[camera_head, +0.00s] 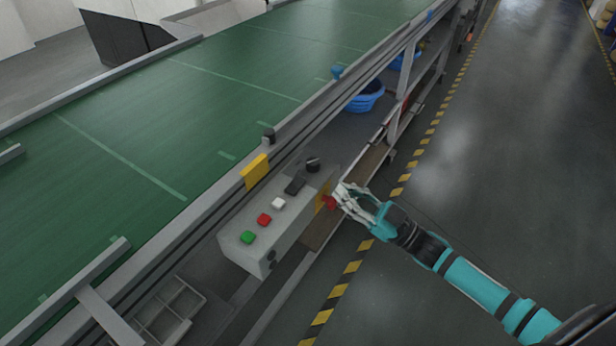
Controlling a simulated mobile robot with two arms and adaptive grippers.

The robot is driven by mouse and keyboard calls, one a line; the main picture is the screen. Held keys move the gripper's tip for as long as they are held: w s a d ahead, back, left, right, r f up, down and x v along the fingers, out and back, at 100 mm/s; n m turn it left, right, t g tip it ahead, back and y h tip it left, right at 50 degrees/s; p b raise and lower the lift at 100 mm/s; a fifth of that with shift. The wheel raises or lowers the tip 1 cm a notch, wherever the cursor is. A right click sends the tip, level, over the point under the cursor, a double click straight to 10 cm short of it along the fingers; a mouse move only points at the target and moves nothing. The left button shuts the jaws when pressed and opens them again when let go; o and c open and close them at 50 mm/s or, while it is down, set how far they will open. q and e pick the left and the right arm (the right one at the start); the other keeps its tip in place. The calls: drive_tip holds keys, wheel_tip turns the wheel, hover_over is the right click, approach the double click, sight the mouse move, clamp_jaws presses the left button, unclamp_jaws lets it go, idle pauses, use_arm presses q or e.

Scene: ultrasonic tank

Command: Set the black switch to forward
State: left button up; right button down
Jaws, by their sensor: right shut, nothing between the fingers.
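A grey control box (262,239) is fixed to the side of the conveyor. Its top carries a green button (247,237), a red button (264,219), a white button (278,203), a flat black rectangular part (295,185) and a black round knob (313,164). Either black part could be the switch, and its set position is too small to read. My right gripper (341,196) is shut and empty at the far right end of the box, beside a red button on a yellow plate (320,203). I cannot tell whether it touches that button. My left gripper is out of view.
The green conveyor belt (230,80) runs behind the box, with a metal rail along its edge. A yellow plate (255,172) stands on the rail. Blue bins (366,97) sit below the conveyor. The floor (480,180) to the right is clear.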

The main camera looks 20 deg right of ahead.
wheel_tip(320, 180, up, 3)
drive_tip(key=p, duration=0.2)
hover_over(309, 189)
drive_tip(key=shift+s+r, duration=0.15)
drive_tip(key=shift+s, duration=0.3)
drive_tip(key=f, duration=0.3)
drive_tip(key=shift+w+a, duration=0.1)
drive_tip(key=shift+w, duration=0.3)
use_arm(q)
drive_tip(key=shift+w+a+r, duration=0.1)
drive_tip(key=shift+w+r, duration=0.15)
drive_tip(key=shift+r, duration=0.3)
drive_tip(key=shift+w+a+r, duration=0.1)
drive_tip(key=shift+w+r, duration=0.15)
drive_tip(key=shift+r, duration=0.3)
use_arm(e)
drive_tip(key=shift+f, duration=0.55)
drive_tip(key=m, duration=0.1)
drive_tip(key=m+t+h, duration=0.1)
drive_tip(key=shift+w+d+f+m+p, duration=0.1)
drive_tip(key=shift+d+f+m+p, duration=0.1)
drive_tip(key=shift+f+m+p, duration=0.2)
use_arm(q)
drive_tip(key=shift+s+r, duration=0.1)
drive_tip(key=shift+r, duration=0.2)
use_arm(e)
drive_tip(key=shift+r, duration=0.1)
